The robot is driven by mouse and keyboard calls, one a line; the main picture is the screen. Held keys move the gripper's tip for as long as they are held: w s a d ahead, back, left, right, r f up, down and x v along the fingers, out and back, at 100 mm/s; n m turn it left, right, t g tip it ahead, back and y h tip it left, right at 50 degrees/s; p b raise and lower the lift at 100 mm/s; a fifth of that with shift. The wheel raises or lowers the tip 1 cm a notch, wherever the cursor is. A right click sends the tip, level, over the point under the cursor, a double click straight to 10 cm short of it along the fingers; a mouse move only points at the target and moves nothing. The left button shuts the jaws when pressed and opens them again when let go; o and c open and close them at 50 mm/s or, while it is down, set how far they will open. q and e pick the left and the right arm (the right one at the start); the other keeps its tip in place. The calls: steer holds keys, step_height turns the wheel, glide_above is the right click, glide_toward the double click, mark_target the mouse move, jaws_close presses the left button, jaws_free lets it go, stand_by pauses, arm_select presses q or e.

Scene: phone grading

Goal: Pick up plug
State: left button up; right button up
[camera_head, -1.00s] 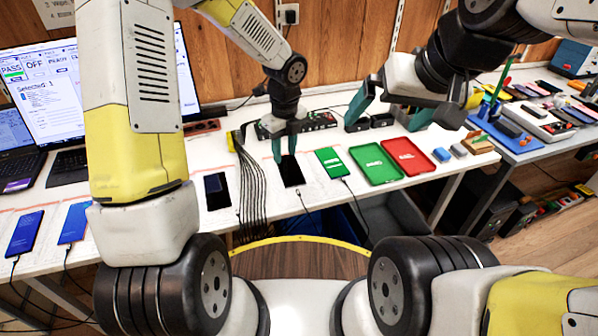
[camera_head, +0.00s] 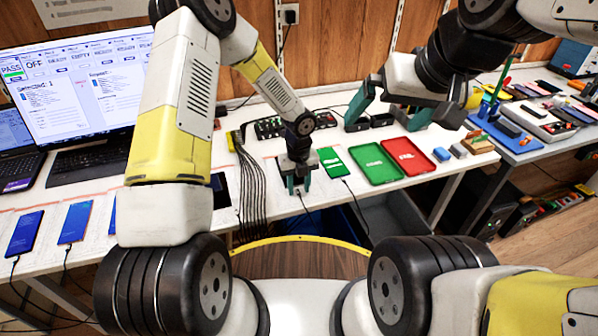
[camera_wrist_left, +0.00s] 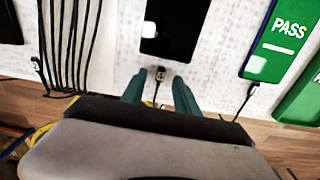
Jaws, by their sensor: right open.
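The plug (camera_wrist_left: 160,74) is the small dark cable end just below the black phone (camera_wrist_left: 176,28) in the left wrist view. It lies between the two green fingers of my left gripper (camera_wrist_left: 160,88), which is open. Whether the fingers touch the plug cannot be told. In the head view my left gripper (camera_head: 297,186) points down at the table's front edge, and its wrist hides the black phone. The plug's cable (camera_head: 305,203) hangs off the edge there. My right gripper (camera_head: 385,112) is open and empty above the back of the table, right of centre.
A green-screen phone (camera_head: 333,162) with its own cable lies right of my left gripper. A green tray (camera_head: 375,163) and a red tray (camera_head: 408,156) are further right. A bundle of black cables (camera_head: 250,185) runs along the left. A laptop and monitor stand at far left.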

arm_select(q)
steer(key=shift+f, duration=0.4)
steer(key=shift+c, duration=0.3)
jaws_close()
